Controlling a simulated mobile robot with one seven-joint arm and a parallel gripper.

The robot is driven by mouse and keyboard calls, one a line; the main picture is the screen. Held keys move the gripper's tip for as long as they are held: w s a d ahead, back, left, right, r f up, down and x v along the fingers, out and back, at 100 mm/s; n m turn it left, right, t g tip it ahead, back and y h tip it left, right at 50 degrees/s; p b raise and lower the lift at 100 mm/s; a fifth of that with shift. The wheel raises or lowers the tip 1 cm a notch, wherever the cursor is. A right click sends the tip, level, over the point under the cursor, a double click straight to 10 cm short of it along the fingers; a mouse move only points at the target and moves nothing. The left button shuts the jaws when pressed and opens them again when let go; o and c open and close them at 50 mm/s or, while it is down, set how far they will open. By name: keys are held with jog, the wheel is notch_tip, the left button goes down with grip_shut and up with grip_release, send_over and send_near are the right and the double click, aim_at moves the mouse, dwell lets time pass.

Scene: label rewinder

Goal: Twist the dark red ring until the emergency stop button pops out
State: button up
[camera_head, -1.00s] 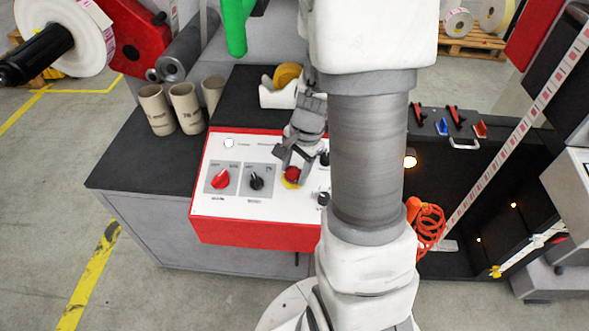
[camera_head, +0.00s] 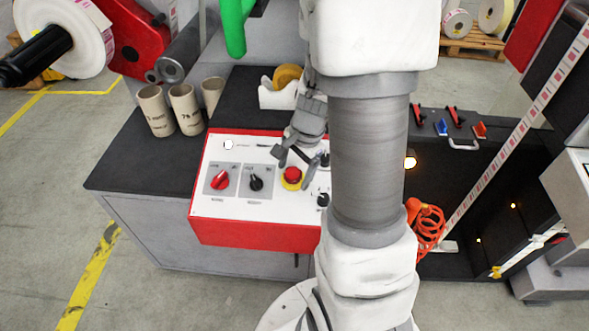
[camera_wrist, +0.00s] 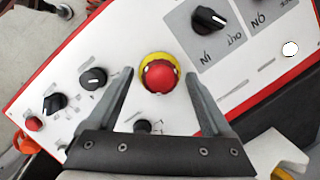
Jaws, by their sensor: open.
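The emergency stop button (camera_head: 292,174) is a red mushroom head on a yellow base, on the white face of a red-edged control box (camera_head: 262,236). In the wrist view the button (camera_wrist: 160,77) sits between and a little beyond the two fingertips. Its darker red ring shows around the lower side of the head. My gripper (camera_head: 293,170) is open with one finger on each side of the button, and a gap shows on both sides. In the wrist view my gripper (camera_wrist: 160,73) holds nothing. How far the fingertips are above the panel I cannot tell.
A red rotary switch (camera_head: 220,180) and a black one (camera_head: 255,183) sit left of the button. More black knobs (camera_wrist: 92,79) are close to one finger. Cardboard cores (camera_head: 186,108) stand on the dark tabletop behind. A coiled orange hose (camera_head: 430,225) hangs at right.

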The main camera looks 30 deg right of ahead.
notch_tip(320, 180, up, 17)
jog(key=s+d+p, duration=0.2)
jog(key=p, duration=0.2)
jog(key=shift+s, duration=0.35)
jog(key=s+a+r+n+t, duration=0.2)
jog(key=s+a+r+n, duration=0.2)
jog(key=s+a+n, duration=0.1)
jog(key=s+a+r+n+t+h, duration=0.1)
jog(key=s+a+r+n, duration=0.3)
jog(key=a+n, duration=0.4)
jog(key=shift+s+a+r+n+t, duration=0.15)
jog(key=shift+s+r+n+t, duration=0.25)
jog(key=shift+n, duration=0.6)
dwell(0.3)
